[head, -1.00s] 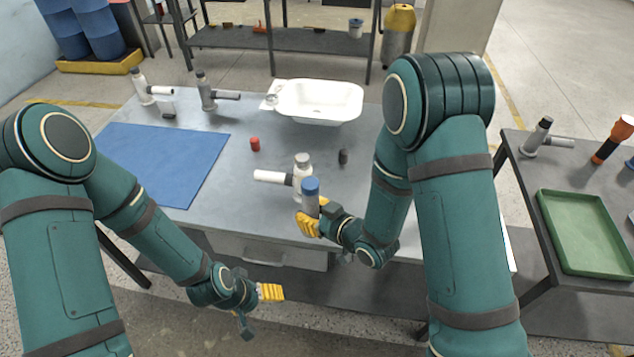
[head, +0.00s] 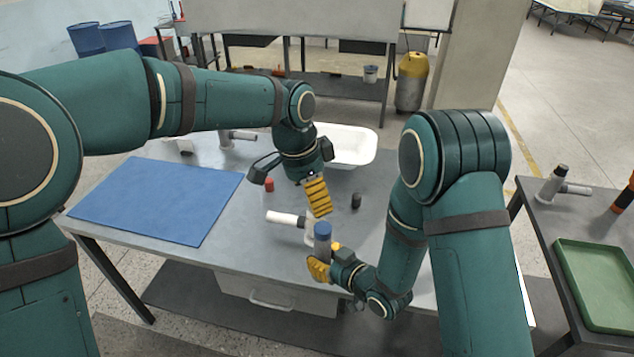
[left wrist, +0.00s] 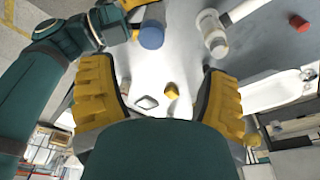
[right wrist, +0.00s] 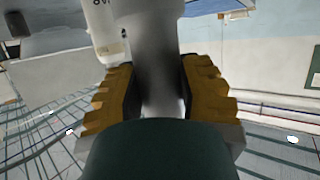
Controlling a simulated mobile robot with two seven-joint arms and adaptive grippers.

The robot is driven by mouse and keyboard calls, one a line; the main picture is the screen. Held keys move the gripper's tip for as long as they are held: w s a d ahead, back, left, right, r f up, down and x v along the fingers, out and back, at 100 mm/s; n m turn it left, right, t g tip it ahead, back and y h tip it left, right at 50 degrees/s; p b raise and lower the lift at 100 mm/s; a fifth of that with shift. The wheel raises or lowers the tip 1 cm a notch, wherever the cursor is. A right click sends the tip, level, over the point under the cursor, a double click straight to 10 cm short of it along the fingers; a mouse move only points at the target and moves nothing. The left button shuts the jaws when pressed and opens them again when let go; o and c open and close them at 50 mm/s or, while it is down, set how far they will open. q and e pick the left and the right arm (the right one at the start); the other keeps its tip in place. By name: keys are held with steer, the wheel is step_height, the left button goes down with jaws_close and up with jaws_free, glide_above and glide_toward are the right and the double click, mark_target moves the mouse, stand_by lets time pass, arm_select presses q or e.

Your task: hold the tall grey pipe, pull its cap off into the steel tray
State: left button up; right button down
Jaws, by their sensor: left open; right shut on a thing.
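The tall grey pipe (head: 322,246) stands upright near the table's front edge with a blue cap (head: 322,229) on top. My right gripper (head: 325,266) is shut around its lower part. The right wrist view shows the grey pipe (right wrist: 157,50) between the two yellow fingers. My left gripper (head: 319,207) is open and empty, pointing down above and behind the blue cap. In the left wrist view, the blue cap (left wrist: 151,36) lies beyond the spread fingers, apart from them. I cannot pick out the steel tray with certainty; my right arm hides part of the table.
A red cap (head: 269,184) and a dark cap (head: 356,200) stand nearby. A white basin (head: 355,145) is behind. A blue mat (head: 160,200) lies left; a green tray (head: 600,290) is on the right-hand table.

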mark_target(325, 226)
arm_select(q)
steer(key=shift+m, duration=0.6)
steer(key=d+f, duration=0.1)
steer(key=f, duration=0.5)
steer(key=d+f, duration=0.1)
steer(key=f, duration=0.2)
steer(key=shift+s+d, duration=0.1)
steer(key=shift+d, duration=0.25)
jaws_close()
steer(key=shift+r, duration=0.15)
steer(key=shift+r, duration=0.95)
